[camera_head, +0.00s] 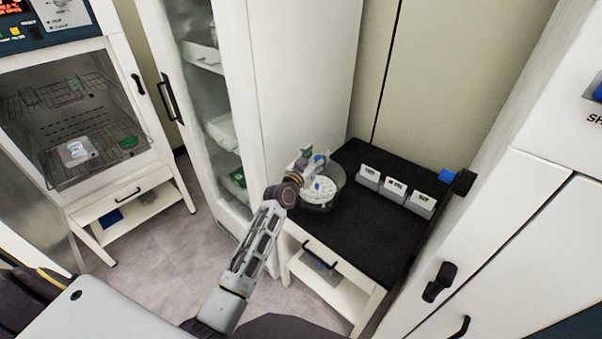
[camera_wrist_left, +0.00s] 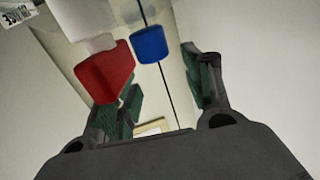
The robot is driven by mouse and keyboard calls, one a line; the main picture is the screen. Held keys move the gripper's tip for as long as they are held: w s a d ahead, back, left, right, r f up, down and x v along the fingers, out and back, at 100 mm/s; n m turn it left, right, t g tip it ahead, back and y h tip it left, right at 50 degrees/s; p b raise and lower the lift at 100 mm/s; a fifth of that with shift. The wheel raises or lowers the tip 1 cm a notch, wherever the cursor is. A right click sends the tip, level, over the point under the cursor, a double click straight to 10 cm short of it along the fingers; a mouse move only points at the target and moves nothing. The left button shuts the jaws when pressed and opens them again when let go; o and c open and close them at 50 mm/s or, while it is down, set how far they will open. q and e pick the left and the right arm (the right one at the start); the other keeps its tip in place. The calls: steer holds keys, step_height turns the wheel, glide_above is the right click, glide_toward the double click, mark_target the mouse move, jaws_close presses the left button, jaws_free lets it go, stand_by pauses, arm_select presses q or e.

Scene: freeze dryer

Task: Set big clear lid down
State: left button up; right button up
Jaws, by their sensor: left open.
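A round clear vessel (camera_head: 340,181) stands on the black top of a low table, with a white disc-like piece (camera_head: 312,191) inside it. I cannot tell a separate big clear lid from the vessel's clear wall. My left gripper (camera_head: 313,160) is above the vessel's back left side. In the left wrist view its two green-padded fingers (camera_wrist_left: 163,88) are apart. A blue knob-like piece (camera_wrist_left: 150,45) shows between and beyond them, and a red piece (camera_wrist_left: 104,73) overlaps the left finger. Contact with the fingers is not clear. My right gripper is out of view.
The black table top (camera_head: 375,228) is clear in front. Several labelled grey holders (camera_head: 395,190) line its back edge. A tall white cabinet (camera_head: 300,80) stands close on the left, and white doors with black handles (camera_head: 440,281) on the right. The freeze dryer (camera_head: 70,120) is far left.

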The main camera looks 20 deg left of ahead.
arm_select(q)
steer(key=s+a+b, duration=0.1)
steer(key=s, duration=1)
steer(key=shift+a, duration=0.4)
steer(key=shift+c, duration=0.4)
stand_by(1.5)
